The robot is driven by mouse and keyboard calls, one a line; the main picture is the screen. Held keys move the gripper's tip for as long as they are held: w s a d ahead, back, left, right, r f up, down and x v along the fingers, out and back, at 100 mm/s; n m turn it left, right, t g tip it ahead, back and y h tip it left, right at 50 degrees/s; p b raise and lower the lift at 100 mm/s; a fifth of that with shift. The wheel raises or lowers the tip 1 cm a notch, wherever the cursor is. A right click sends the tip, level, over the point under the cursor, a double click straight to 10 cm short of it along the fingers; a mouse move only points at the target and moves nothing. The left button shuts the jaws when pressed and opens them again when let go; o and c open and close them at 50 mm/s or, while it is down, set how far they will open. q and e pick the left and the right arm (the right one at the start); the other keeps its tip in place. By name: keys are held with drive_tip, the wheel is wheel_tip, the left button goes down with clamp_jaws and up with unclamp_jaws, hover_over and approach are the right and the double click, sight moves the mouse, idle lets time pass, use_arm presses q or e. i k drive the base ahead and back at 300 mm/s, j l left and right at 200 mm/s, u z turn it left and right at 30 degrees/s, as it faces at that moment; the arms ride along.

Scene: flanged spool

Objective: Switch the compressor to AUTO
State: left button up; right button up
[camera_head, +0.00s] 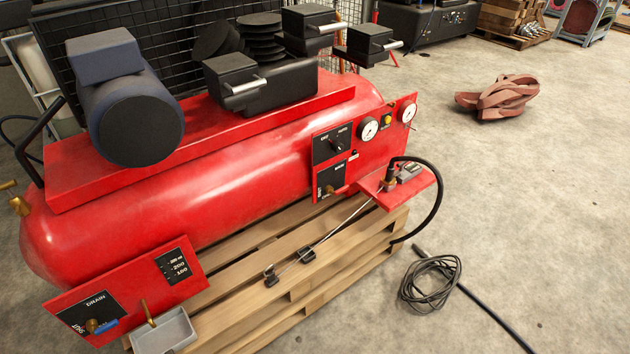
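The red compressor (235,160) lies on a wooden pallet and fills the left and middle of the head view. A black switch panel (322,149) is on the right part of its front, with small white lettering along the top and a dark rotary knob (336,145). The lettering is too small to read surely, and I cannot tell which mark the knob points to. Neither of my grippers is in view, and nothing touches the knob.
Two white gauges (368,129) sit right of the switch panel. A red shelf (415,187) juts out below them with a black hose. A drain panel (95,312) and grey tray (165,333) are at front left.

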sight(337, 147)
drive_tip(key=i+l+u, duration=0.1)
drive_tip(key=i+l, duration=0.25)
drive_tip(key=l, duration=0.3)
drive_tip(key=i+l+u, duration=0.25)
drive_tip(key=l, duration=0.4)
drive_tip(key=i+l, duration=0.2)
drive_tip(key=l, duration=0.2)
drive_tip(key=j+u, duration=0.05)
